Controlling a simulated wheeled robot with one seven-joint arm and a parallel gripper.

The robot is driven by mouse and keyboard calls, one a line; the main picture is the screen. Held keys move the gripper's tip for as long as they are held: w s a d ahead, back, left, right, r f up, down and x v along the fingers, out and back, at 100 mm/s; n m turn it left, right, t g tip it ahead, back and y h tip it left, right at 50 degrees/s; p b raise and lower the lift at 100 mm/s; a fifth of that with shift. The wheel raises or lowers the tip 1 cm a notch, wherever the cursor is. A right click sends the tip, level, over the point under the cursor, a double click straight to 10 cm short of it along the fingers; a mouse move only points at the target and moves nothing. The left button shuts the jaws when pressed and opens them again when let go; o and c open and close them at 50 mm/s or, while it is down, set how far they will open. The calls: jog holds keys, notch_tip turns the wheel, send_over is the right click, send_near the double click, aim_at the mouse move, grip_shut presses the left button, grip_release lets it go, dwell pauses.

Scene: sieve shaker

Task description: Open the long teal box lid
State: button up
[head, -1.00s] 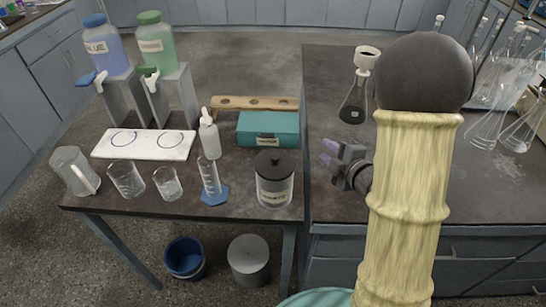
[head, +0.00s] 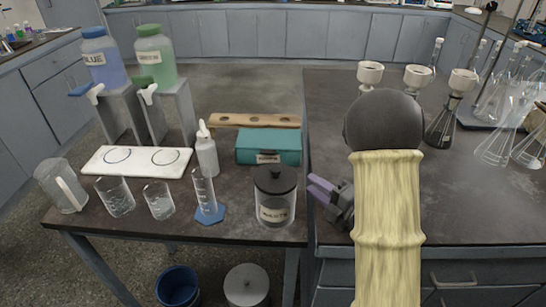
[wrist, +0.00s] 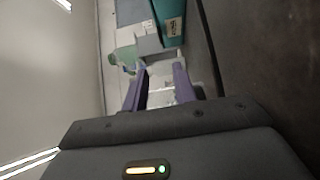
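The long teal box (head: 268,146) lies at the back right of the left table, with its lid down and a label on its front. In the wrist view the teal box (wrist: 167,9) shows at the top, past the fingertips. My gripper (head: 318,188) is at the right edge of that table, to the right of and nearer than the box, apart from it. In the wrist view my gripper (wrist: 161,72) has its two purple fingers spread, with nothing held between them.
Several flasks (head: 443,125) stand on the right bench.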

jog(key=p, duration=0.1)
send_near(269, 141)
jog(key=a, duration=0.5)
jog(key=shift+w+a+f, duration=0.2)
jog(key=shift+w, duration=0.1)
jog(key=shift+c, duration=0.5)
grip_shut()
